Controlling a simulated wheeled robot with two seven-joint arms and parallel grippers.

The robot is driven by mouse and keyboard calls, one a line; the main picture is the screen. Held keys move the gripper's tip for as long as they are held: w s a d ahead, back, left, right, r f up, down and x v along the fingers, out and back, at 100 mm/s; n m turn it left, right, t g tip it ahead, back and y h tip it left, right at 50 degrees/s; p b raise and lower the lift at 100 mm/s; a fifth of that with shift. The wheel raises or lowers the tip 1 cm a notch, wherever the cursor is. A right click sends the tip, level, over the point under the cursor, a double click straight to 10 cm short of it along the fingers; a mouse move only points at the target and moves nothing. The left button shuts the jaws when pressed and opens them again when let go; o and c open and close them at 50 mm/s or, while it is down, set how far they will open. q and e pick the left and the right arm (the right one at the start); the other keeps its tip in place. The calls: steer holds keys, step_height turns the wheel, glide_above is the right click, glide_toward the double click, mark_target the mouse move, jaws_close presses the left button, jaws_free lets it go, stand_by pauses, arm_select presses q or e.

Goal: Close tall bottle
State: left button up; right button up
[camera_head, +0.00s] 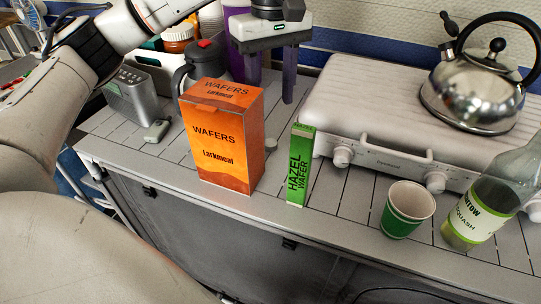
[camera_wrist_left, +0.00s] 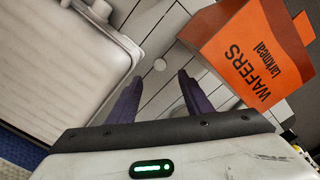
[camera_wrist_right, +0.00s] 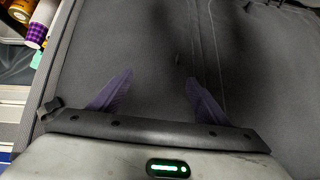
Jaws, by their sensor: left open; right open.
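A clear bottle with a green and white squash label (camera_head: 476,212) stands at the right edge of the counter in the head view. Its top is cut off by the frame, so I cannot tell whether it has a cap. A purple object with a pale top (camera_head: 236,8) is partly hidden behind my left gripper; I cannot tell whether it is a bottle. My left gripper (camera_head: 271,92) is open and empty, pointing down behind the wafer boxes. It also shows in the left wrist view (camera_wrist_left: 155,95). My right gripper (camera_wrist_right: 160,90) is open and empty before dark grey fabric.
An orange wafer box (camera_head: 224,140), a slim green box (camera_head: 299,165) and a green cup (camera_head: 407,208) stand along the front edge. A white stove (camera_head: 370,125) bears a steel kettle (camera_head: 480,90). A small pale disc (camera_head: 271,144) lies on the slats.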

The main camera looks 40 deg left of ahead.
mark_target(271, 143)
arm_select(q)
steer(key=shift+w+a+f+b, duration=0.1)
steer(key=shift+f+b, duration=0.1)
steer(key=shift+f, duration=2.55)
steer(key=shift+a+f+b, duration=0.1)
steer(key=shift+f+b, duration=0.1)
steer(key=shift+f, duration=2.5)
steer(key=c, duration=1.1)
